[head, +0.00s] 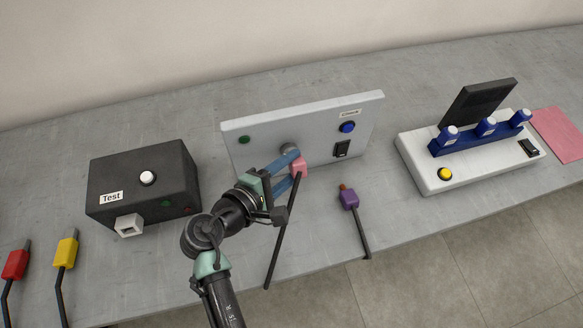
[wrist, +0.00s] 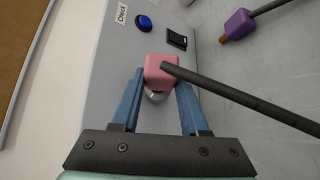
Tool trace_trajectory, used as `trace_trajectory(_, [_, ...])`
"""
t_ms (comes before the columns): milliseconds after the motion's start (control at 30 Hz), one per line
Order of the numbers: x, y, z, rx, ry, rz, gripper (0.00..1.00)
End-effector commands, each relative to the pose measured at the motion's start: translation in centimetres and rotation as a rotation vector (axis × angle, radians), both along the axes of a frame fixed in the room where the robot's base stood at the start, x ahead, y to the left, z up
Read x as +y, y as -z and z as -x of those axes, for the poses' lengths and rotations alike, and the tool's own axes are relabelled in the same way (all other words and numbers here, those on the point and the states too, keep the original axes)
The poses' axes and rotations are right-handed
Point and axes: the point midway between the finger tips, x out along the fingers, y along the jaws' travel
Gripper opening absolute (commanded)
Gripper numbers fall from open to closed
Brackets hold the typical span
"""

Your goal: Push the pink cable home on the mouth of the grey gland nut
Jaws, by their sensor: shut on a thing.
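The pink cable (head: 300,166) has a block-shaped pink head with a black cord hanging down toward the table's front edge. My gripper (head: 298,169) is shut on the pink head, one blue finger on each side. In the wrist view the pink head (wrist: 161,70) sits between the fingertips, its cord running off to the right. The grey gland nut (head: 290,149) is on the front of the upright grey panel, just behind my upper finger and partly hidden. It also shows in the wrist view (wrist: 155,97) right beside the pink head. I cannot tell whether they touch.
The grey panel (head: 245,150) bears a blue button, a black switch and a green dot. A purple cable (head: 349,200) lies to the right. A black Test box (head: 120,180) stands left, with yellow (head: 66,250) and red (head: 16,264) cables. A white unit (head: 430,180) stands right.

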Motion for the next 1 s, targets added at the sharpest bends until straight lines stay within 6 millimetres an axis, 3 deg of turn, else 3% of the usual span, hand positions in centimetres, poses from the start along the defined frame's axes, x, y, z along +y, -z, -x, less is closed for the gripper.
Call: trace_trajectory(1000, [0.7,1.1,-1.9,0.0,-0.002,-0.001,0.0])
